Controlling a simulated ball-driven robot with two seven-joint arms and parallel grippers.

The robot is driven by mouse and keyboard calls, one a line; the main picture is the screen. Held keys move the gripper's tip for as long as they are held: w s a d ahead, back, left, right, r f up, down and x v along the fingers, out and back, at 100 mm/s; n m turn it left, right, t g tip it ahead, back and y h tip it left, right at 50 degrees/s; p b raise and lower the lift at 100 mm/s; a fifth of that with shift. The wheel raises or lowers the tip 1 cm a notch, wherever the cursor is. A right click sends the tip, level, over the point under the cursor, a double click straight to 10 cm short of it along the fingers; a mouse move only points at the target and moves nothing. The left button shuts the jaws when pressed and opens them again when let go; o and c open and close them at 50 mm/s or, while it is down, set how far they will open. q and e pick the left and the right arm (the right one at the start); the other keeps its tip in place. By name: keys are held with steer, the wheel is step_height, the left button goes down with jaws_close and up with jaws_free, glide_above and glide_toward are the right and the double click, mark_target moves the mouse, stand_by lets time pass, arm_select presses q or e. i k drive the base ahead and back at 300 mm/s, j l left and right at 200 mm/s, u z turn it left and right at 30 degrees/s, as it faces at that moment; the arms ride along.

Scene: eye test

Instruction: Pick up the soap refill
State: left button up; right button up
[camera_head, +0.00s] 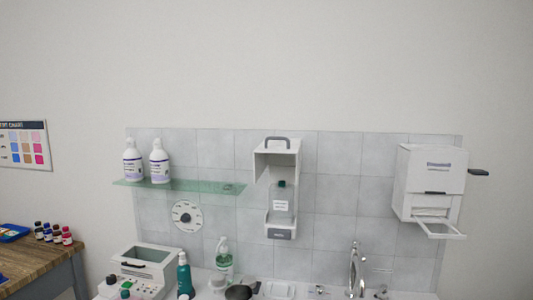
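Two white bottles with purple-marked labels stand upright on the glass shelf (205,187) at the left of the tiled wall: a left bottle (132,160) and a right bottle (159,160). A white wall dispenser (292,160) with a grey handle on top hangs open at the middle. Inside it is a clear container (283,201) with a white label and a dark green cap. I cannot tell from the labels which of these is the soap refill. Neither of my grippers is in view.
A wooden table (50,263) with small bottles is at left.

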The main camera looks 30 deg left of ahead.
mark_target(281, 195)
steer(key=u, duration=1)
